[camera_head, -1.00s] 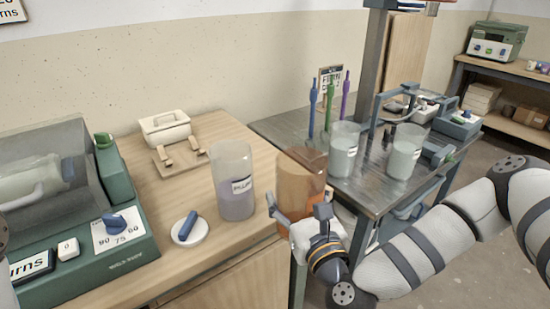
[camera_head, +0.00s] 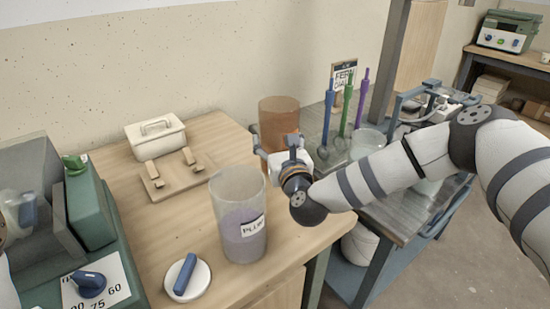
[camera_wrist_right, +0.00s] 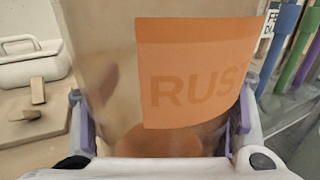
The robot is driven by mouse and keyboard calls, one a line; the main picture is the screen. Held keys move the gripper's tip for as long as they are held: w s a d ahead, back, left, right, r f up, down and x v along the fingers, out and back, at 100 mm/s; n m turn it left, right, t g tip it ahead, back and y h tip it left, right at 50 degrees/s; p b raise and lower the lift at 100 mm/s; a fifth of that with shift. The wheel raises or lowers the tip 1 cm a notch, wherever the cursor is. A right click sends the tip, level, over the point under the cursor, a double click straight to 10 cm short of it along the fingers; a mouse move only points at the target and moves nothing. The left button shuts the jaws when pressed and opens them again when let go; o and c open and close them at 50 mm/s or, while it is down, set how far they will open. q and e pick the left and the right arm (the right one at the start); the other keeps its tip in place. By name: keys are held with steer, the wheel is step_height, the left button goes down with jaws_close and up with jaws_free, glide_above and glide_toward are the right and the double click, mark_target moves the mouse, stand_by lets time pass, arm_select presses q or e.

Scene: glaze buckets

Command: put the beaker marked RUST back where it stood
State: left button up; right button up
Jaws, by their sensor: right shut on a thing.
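The RUST beaker (camera_head: 279,118) is tinted orange and upright at the back right of the wooden bench, close to the wall. My right gripper (camera_head: 276,150) is shut around its near side. In the right wrist view the beaker (camera_wrist_right: 115,70) fills the middle, with the orange RUST label (camera_wrist_right: 200,75) facing me and a finger at each side. Its base is hidden behind my gripper in the head view, so I cannot tell whether it touches the bench. The clear PLUM beaker (camera_head: 240,215) with purple liquid stands nearer, apart from it.
A white lidded box (camera_head: 155,137) and a wooden block stand (camera_head: 172,180) are on the bench. Blue, green and purple stirrers (camera_head: 343,118) and beakers (camera_head: 368,142) stand on the metal table, partly behind my arm.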

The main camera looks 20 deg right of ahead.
step_height(320, 180, down, 4)
steer(key=shift+f, duration=0.1)
steer(key=shift+f, duration=0.15)
steer(key=o, duration=1.7)
